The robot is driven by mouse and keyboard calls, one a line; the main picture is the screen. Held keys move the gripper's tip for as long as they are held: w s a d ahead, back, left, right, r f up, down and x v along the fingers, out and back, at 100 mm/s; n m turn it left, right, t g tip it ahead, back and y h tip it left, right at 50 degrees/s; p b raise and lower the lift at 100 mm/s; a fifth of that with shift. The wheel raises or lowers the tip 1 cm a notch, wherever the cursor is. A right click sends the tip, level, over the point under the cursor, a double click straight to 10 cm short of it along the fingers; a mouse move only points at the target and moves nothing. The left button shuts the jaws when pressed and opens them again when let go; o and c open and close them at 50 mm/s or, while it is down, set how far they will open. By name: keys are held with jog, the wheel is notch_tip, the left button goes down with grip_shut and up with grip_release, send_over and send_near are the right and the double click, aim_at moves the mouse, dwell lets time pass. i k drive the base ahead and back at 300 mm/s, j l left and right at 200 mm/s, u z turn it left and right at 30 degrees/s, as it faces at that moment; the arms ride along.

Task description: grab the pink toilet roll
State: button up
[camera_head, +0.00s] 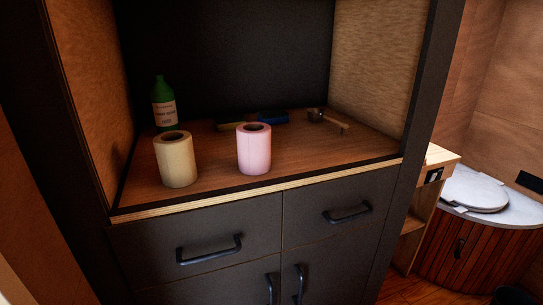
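The pink toilet roll (254,152) stands upright on the wooden shelf (310,155) of a dark cabinet, near its front edge and about the middle. A cream-coloured roll (177,162) stands upright to its left, with a gap between them. My gripper does not show in the head view.
A green bottle (164,106) stands behind the cream roll. Small dark and blue items (271,118) and a handled object (326,121) lie further back. Cabinet side walls (381,60) enclose the shelf. Drawer handles (210,251) stick out below.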

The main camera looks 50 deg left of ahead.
aim_at(253, 139)
jog(key=l+u, duration=0.35)
jog(key=k+l+u, duration=0.15)
jog(key=u, duration=2.15)
jog(key=k+u, duration=0.3)
jog(key=k, duration=0.25)
